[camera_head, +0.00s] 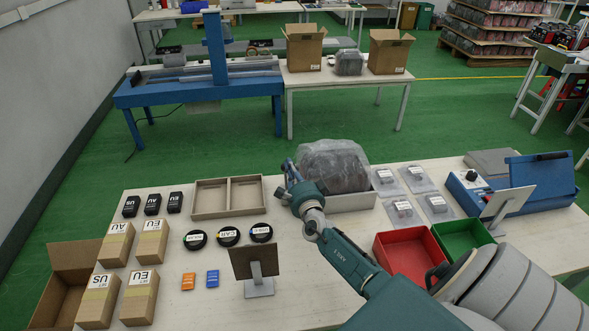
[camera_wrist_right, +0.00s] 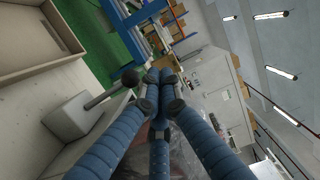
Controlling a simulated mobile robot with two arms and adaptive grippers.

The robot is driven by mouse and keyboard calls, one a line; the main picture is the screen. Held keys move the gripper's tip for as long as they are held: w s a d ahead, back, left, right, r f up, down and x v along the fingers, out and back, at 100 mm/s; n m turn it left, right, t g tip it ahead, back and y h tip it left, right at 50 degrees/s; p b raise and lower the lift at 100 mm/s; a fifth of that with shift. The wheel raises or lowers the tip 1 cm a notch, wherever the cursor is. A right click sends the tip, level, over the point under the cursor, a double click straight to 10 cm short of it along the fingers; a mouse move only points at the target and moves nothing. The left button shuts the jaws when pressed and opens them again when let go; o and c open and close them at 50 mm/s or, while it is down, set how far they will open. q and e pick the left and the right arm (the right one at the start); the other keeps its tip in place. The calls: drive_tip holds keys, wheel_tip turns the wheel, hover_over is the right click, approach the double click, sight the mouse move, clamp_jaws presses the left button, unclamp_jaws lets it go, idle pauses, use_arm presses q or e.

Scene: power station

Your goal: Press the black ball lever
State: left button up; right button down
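In the right wrist view, a dark ball (camera_wrist_right: 130,78) sits at the end of a thin rod that rises from a small light-grey box (camera_wrist_right: 72,115). My right gripper (camera_wrist_right: 156,80) has its blue fingers drawn together at the tips, with nothing seen between them. The ball shows right beside the fingertips; I cannot tell whether they touch. In the head view my right gripper (camera_head: 289,166) is between the divided tray and the bagged object. The lever is not clear there, perhaps hidden by the gripper. My left gripper is not in view.
The divided tray (camera_head: 227,180) is left of my gripper, and a plastic-wrapped object (camera_head: 335,166) is close on its right. Black discs (camera_head: 228,237) and a panel on a stand (camera_head: 254,260) are nearer. Red (camera_head: 408,252) and green (camera_head: 461,237) bins lie right.

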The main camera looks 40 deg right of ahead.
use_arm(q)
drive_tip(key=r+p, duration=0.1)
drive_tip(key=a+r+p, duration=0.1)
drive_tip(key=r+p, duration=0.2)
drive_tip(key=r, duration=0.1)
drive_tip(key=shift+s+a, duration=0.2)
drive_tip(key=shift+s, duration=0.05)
use_arm(e)
drive_tip(key=s+a+r, duration=0.2)
drive_tip(key=s+r, duration=0.4)
drive_tip(key=r, duration=0.1)
drive_tip(key=shift+s+a+r, duration=0.15)
drive_tip(key=shift+s+r, duration=0.05)
drive_tip(key=shift+s, duration=0.2)
drive_tip(key=shift+a+r, duration=0.1)
